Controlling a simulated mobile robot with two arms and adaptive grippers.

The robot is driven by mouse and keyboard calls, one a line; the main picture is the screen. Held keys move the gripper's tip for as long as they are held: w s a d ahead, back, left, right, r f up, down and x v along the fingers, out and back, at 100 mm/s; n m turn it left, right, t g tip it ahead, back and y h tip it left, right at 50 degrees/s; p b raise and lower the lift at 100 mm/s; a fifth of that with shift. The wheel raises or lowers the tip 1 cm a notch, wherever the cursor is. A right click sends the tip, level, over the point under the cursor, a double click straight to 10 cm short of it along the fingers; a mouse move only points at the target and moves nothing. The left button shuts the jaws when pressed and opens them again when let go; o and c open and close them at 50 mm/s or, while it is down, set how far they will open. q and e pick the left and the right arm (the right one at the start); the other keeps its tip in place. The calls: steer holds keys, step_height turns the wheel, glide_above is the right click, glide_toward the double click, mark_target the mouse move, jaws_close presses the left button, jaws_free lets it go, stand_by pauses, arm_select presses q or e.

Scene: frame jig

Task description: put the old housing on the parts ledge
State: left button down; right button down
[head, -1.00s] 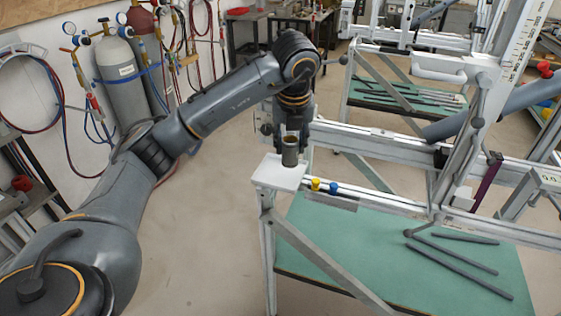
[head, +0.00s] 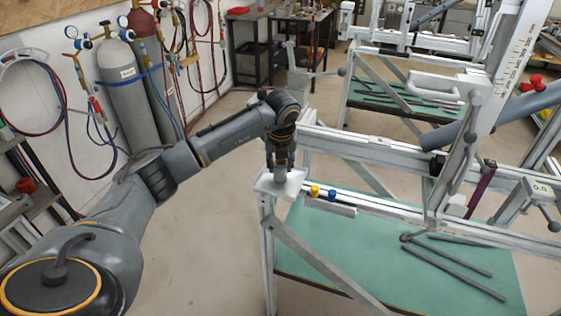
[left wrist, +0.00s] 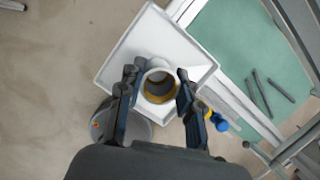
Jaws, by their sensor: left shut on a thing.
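The old housing, a short grey cylinder (head: 280,174), is upright between the fingers of my left gripper (head: 280,164). The white parts ledge (head: 267,187) is a small shallow tray at the left end of the frame rail. The housing's lower end is at the ledge surface; I cannot tell whether it rests there. In the left wrist view, the housing (left wrist: 147,68) shows as a pale ring with a brownish inner edge, over the ledge (left wrist: 150,38). My left gripper (left wrist: 157,100) has a finger on each side of it. My right gripper is not in view.
A yellow knob (head: 315,191) and a blue knob (head: 332,195) sit on the rail just right of the ledge. The green lower shelf (head: 400,270) holds dark rods. Gas cylinders (head: 125,85) stand by the wall at left. Open floor lies left of the ledge.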

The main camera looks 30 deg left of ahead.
arm_select(q)
steer(key=shift+d, duration=0.1)
steer(key=shift+f, duration=0.2)
steer(key=c, duration=0.9)
jaws_free()
steer(key=shift+r, duration=0.1)
steer(key=shift+r, duration=0.55)
steer(key=b+v, duration=0.2)
steer(key=v, duration=0.9)
steer(key=shift+s, duration=0.15)
steer(key=shift+d, duration=0.15)
